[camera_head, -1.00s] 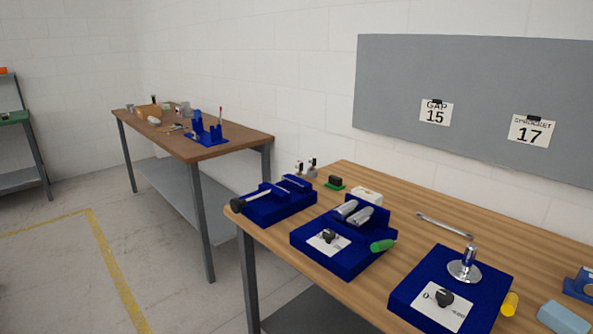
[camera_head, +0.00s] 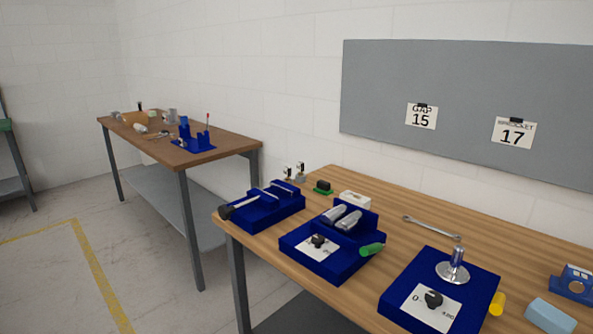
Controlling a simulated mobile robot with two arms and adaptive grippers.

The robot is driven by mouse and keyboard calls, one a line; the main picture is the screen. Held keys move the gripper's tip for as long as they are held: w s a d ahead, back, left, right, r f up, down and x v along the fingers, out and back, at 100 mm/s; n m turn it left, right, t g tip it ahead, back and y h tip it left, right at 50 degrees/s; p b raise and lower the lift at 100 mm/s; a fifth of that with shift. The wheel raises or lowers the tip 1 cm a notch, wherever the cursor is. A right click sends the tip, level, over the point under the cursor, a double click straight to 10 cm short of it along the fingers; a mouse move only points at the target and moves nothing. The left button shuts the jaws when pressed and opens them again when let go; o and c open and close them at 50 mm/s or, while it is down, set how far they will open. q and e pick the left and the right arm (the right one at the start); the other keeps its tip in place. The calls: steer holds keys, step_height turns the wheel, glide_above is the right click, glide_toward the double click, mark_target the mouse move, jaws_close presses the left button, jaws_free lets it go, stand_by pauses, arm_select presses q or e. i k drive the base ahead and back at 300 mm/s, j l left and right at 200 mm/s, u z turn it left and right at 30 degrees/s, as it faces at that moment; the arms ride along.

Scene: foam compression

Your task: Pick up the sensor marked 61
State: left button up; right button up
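No sensor with a readable 61 shows. Two small upright items with pale tops (camera_head: 294,172) stand at the back left corner of the near table (camera_head: 395,217); they are too small to identify. A small black part on a green base (camera_head: 323,187) sits beside them, and I cannot tell what it is. Neither of my grippers is in view.
On the near table are a blue fixture with a rod (camera_head: 262,206), a blue roller unit (camera_head: 325,258), a blue press with a metal disc (camera_head: 440,290), a wrench (camera_head: 431,228) and a light blue block (camera_head: 550,316). A farther table (camera_head: 215,146) stands left; the floor between is clear.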

mark_target(287, 169)
steer(key=i+j+z, duration=0.15)
steer(key=z, duration=0.35)
steer(key=i+j+z, duration=0.15)
steer(key=z, duration=0.35)
